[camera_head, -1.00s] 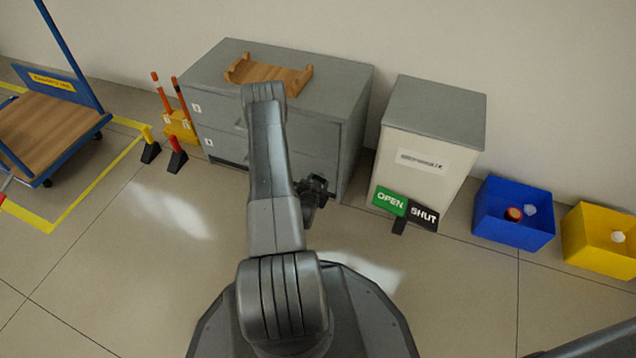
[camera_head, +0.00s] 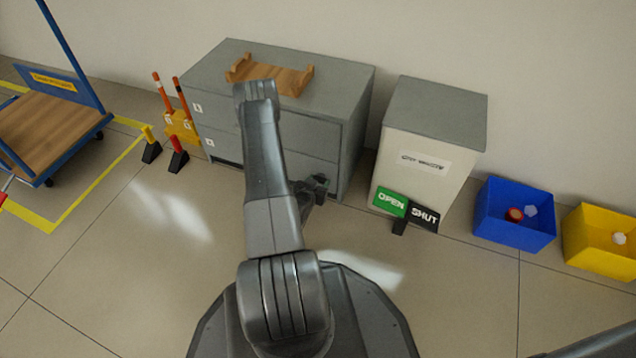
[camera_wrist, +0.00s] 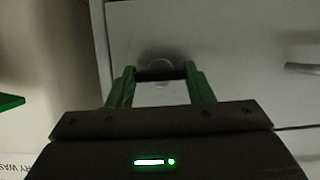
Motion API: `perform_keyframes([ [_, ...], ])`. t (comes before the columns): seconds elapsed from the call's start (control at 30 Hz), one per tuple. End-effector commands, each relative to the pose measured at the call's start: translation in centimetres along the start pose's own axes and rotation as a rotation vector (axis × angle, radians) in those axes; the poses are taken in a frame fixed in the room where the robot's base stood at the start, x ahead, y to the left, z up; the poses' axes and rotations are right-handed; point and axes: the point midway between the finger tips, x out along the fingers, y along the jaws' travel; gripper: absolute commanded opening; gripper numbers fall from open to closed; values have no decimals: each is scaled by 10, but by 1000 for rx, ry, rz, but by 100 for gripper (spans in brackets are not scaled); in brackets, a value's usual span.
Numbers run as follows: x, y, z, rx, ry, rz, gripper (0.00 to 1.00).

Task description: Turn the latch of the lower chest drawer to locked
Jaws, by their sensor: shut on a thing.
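The grey chest (camera_head: 352,125) stands against the wall in the head view, with two drawer fronts facing me. My arm covers the middle of its front. My gripper (camera_head: 318,186) is low at the right part of the lower drawer. In the wrist view my gripper (camera_wrist: 160,76) has its green fingertips shut on the latch (camera_wrist: 160,74), a dark bar lying across between them.
A wooden cradle (camera_head: 270,77) sits on the chest. A pale cabinet (camera_head: 410,165) stands right of it, with an OPEN/SHUT sign (camera_head: 408,210) in front. Blue (camera_head: 515,235) and yellow (camera_head: 600,255) bins are further right. A trolley (camera_head: 50,110) and posts (camera_head: 178,150) stand left.

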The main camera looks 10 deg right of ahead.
Motion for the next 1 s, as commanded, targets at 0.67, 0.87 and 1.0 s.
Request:
perform_keyframes([
  [0.67,-18,0,-2,-1,-2,-2,69],
  [0.87,-63,0,-3,-5,-4,-3,69],
  [1.0,-96,-1,-3,-6,-3,-4,69],
])
